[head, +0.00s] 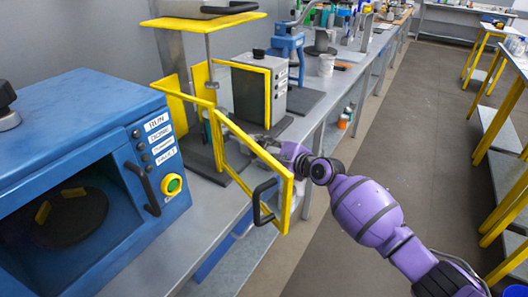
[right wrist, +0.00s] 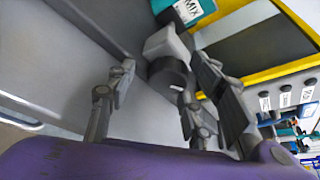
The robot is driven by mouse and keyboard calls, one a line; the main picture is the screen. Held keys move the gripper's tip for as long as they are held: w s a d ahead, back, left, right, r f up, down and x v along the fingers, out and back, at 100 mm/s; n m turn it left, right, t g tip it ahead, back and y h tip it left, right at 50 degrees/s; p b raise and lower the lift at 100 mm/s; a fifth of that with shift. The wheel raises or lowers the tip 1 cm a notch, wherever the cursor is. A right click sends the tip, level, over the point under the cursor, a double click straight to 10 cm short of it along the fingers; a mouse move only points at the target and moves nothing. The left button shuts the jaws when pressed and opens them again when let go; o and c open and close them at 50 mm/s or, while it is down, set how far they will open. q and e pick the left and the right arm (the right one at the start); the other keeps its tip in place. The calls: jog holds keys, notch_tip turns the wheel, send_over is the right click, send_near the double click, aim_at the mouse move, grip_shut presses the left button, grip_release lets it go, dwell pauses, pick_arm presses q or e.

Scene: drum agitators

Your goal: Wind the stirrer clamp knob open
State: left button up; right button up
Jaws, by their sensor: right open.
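The clamp knob (right wrist: 168,82) is a dark round knob on a light grey block (right wrist: 163,44) in the right wrist view. My right gripper (right wrist: 164,70) is open, with its fingers on either side of the knob; I cannot tell whether they touch it. In the head view, my right arm reaches in from the right, and its gripper (head: 268,143) is at the bench beside the open yellow guard frame (head: 250,140), partly hidden by it. The knob is not distinguishable there. My left gripper is not in view.
A blue machine (head: 90,130) with labelled buttons and a dark handle stands at the left. A grey unit with a yellow-framed door (head: 252,68) stands behind the guard. A teal MIX label (right wrist: 187,10) is above the knob. The aisle floor (head: 400,130) is clear.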

jog(key=v, duration=1.2)
